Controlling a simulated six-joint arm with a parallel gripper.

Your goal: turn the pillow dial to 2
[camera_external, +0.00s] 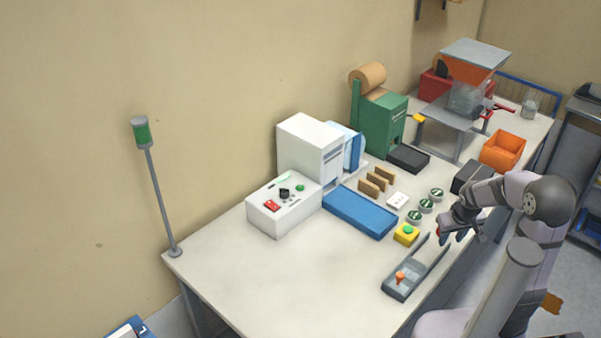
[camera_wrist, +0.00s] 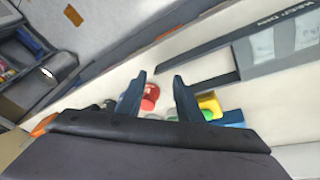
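A white control box (camera_external: 284,216) stands at the left part of the table, with a black dial (camera_external: 284,194), a red switch (camera_external: 272,205) and a green button (camera_external: 300,188) on top. I take the black dial as the pillow dial; its markings and setting are too small to read. The dial cannot be made out in the wrist view. My gripper (camera_external: 453,234) is at the table's right front edge, far from the dial. In the wrist view my gripper (camera_wrist: 160,88) has its fingers apart and holds nothing. A red round object (camera_wrist: 150,94) shows between the fingers.
A white machine (camera_external: 306,150) stands behind the box. The table's left front is clear.

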